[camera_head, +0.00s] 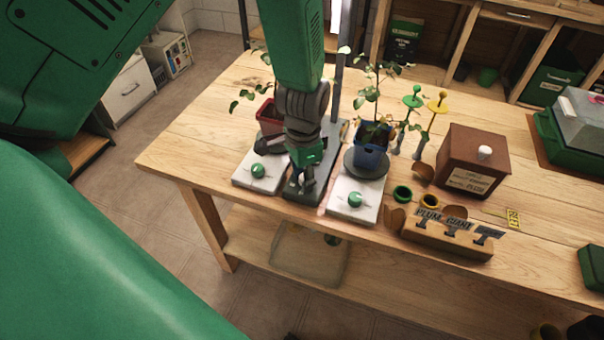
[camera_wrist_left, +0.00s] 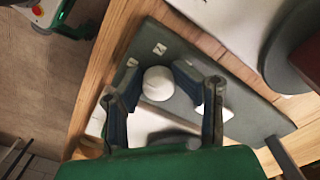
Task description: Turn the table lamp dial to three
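The table lamp has a dark grey base (camera_head: 328,150) on the bench, with an upright post (camera_head: 338,75) behind my arm. In the left wrist view its white round dial (camera_wrist_left: 157,83) sits on the grey base (camera_wrist_left: 185,60). Small white marked tiles (camera_wrist_left: 160,48) lie around the dial; their numbers are too small to read. My left gripper (camera_head: 303,185) points down over the front of the base and hides the dial in the head view. In the wrist view its two fingers (camera_wrist_left: 158,72) are spread on either side of the dial; I cannot tell whether they touch it. My right gripper is out of view.
White square units with green knobs stand left (camera_head: 258,172) and right (camera_head: 353,201) of the base. A red pot (camera_head: 269,116) and a blue pot (camera_head: 371,157) hold plants close by. A brown box (camera_head: 474,160) and a label rack (camera_head: 446,236) stand to the right.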

